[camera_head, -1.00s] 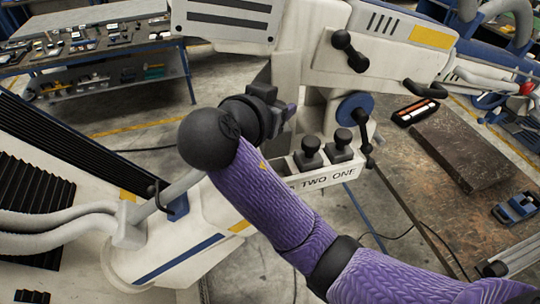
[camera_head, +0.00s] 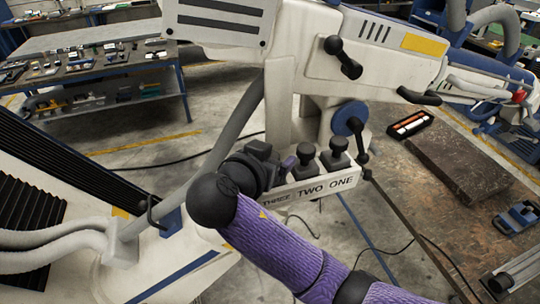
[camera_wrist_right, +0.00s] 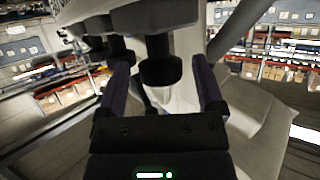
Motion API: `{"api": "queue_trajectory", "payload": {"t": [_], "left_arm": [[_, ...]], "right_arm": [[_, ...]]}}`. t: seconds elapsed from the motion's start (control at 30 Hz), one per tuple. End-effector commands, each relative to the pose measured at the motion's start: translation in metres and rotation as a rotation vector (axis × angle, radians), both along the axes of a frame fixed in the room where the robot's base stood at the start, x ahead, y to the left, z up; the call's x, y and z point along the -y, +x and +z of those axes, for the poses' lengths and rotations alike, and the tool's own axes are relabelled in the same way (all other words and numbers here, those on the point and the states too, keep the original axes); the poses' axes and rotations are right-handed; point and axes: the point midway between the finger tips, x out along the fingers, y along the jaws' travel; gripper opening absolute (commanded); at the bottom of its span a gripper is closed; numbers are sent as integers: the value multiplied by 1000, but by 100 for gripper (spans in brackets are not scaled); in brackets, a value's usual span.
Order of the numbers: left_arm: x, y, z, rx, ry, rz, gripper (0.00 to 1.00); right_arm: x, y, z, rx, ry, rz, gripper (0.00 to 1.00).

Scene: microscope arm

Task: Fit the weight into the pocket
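A white holder (camera_head: 312,188) lettered THREE, TWO, ONE hangs at mid-picture in the head view. Black weights with round knobs stand above TWO (camera_head: 305,160) and ONE (camera_head: 335,152). My right gripper (camera_head: 286,165) is at the THREE end, and it hides what stands there. In the right wrist view its two fingers (camera_wrist_right: 160,64) are spread, with a black knobbed weight (camera_wrist_right: 160,72) between them and gaps on both sides. Two more dark knobs (camera_wrist_right: 120,48) show beyond the left finger. I cannot tell which pocket is meant. My left gripper is not in view.
The white microscope arm (camera_head: 385,65) and its column rise behind the holder. A black ball handle (camera_head: 342,57) and a blue knob (camera_head: 350,117) are near the holder. A workbench (camera_head: 430,165) stands at the right, and a tool table (camera_head: 90,65) at the back left.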

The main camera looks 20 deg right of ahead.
Motion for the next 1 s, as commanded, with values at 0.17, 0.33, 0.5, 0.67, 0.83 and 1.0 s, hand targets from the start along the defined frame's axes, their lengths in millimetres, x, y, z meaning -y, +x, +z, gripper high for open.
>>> {"api": "queue_trajectory", "payload": {"t": [0.17, 0.33, 0.5, 0.67, 0.83, 1.0], "left_arm": [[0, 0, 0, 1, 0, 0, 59], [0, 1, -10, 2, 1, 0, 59], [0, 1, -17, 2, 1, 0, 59], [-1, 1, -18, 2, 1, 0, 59], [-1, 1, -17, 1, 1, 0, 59], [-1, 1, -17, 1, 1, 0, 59]], "right_arm": [[-1, 0, 0, 2, 0, 1, 86], [-18, -19, 8, 4, 7, 4, 86], [-40, -43, 23, 2, 5, 4, 86], [-47, -52, 29, 2, 2, 2, 86], [-47, -52, 29, 2, 1, 1, 86], [-47, -52, 29, 2, 1, 1, 86]]}}
